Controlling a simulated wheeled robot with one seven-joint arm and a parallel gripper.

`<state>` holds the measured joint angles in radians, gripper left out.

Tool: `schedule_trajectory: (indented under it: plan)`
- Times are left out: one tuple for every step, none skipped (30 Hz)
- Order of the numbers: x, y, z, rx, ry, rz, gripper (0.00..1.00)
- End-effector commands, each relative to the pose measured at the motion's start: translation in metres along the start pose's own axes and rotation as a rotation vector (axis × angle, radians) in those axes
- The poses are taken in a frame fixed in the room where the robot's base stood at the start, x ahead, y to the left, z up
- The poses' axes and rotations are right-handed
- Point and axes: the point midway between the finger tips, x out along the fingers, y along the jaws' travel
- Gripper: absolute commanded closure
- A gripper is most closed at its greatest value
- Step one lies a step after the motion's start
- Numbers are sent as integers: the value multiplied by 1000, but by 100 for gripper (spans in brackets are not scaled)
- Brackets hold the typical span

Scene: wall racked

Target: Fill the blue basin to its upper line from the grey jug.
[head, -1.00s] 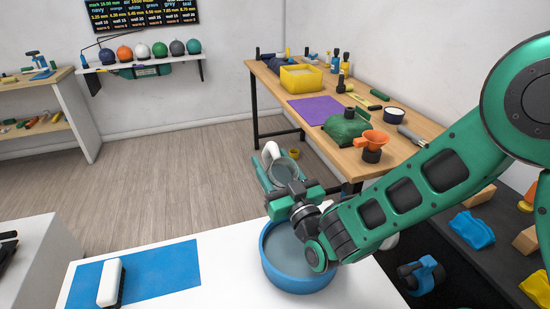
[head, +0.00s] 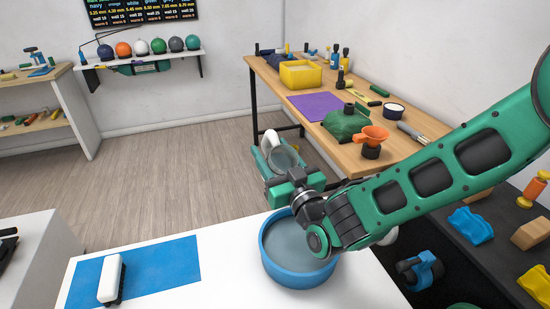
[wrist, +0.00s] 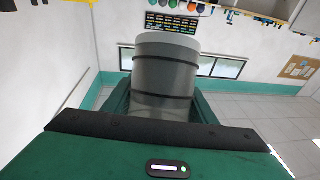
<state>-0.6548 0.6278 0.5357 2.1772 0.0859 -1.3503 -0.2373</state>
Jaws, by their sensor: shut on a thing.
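The blue basin (head: 268,262) stands upright on the white table in the head view. Its inside looks grey-blue; I cannot make out its lines or the liquid level clearly. My gripper (head: 280,160) is shut on the grey jug (head: 285,156), beyond the basin's far rim and apart from it. In the wrist view the jug (wrist: 165,75) is a grey cylinder with two dark bands, between the jaws. No stream of liquid shows. My arm hides part of the basin's right side.
A blue mat (head: 160,265) with a white block-like object (head: 111,280) lies left of the basin. Open floor lies at left.

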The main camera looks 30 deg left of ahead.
Motion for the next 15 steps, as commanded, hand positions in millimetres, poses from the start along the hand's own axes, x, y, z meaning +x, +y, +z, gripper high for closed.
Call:
schedule_trajectory:
  plan:
    - [1, 1, -4, 0, 2, 1, 76]
    - [1, 0, -6, 0, 1, 0, 76]
    - [2, 0, -9, 0, 2, 0, 76]
    - [2, 1, -11, 0, 2, 1, 76]
    - [3, 1, -13, 1, 3, 1, 76]
    - [3, 0, -16, 1, 3, 1, 76]
    - [3, 0, -18, 0, 2, 1, 76]
    - [4, 0, -20, 0, 2, 1, 76]
    - [4, 0, -23, 0, 2, 0, 76]
    - [4, 0, -25, -1, 2, 1, 76]
    - [5, 0, -27, -1, 2, 1, 76]
    - [5, 0, -29, 0, 2, 1, 76]
    - [6, 0, -32, 0, 3, 0, 76]
    - [6, 0, -34, 0, 2, 0, 76]
    - [7, -1, -36, -1, 2, 0, 76]
